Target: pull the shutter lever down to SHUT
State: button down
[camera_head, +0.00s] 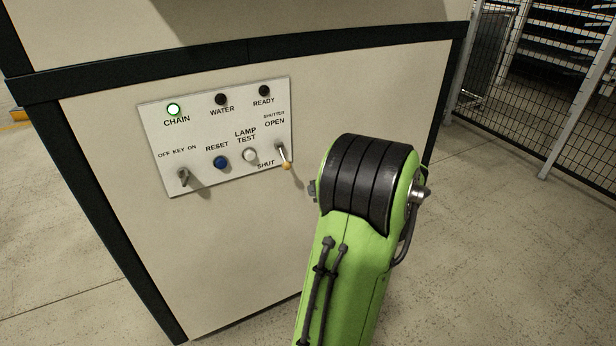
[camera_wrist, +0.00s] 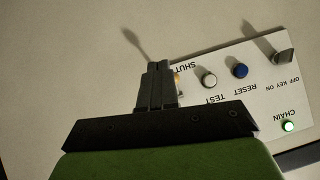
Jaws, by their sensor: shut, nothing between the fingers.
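The shutter lever (camera_head: 283,157) is a short metal stick with an orange-tan tip, at the right edge of the white control panel (camera_head: 205,185). In the head view it tilts down, its tip away from OPEN and near the SHUT label. My gripper (camera_wrist: 157,68) is shut and empty in the wrist view, close in front of the panel's edge. A bit of the lever's orange tip (camera_wrist: 178,79) shows just right of the fingers; the rest is hidden. Whether they touch, I cannot tell. In the head view my gripper is hidden by my green arm.
The panel also has a key switch (camera_head: 183,176), a blue RESET button (camera_head: 221,162) and a white LAMP TEST button (camera_head: 250,154). The green CHAIN lamp (camera_head: 174,109) is lit; the WATER lamp (camera_head: 221,99) and READY lamp (camera_head: 264,90) are dark. A mesh fence (camera_head: 540,100) stands right.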

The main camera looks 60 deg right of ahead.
jog(key=s, duration=0.1)
jog(key=s+a, duration=0.1)
jog(key=s, duration=0.1)
jog(key=shift+s+a+f, duration=0.25)
dwell(0.4)
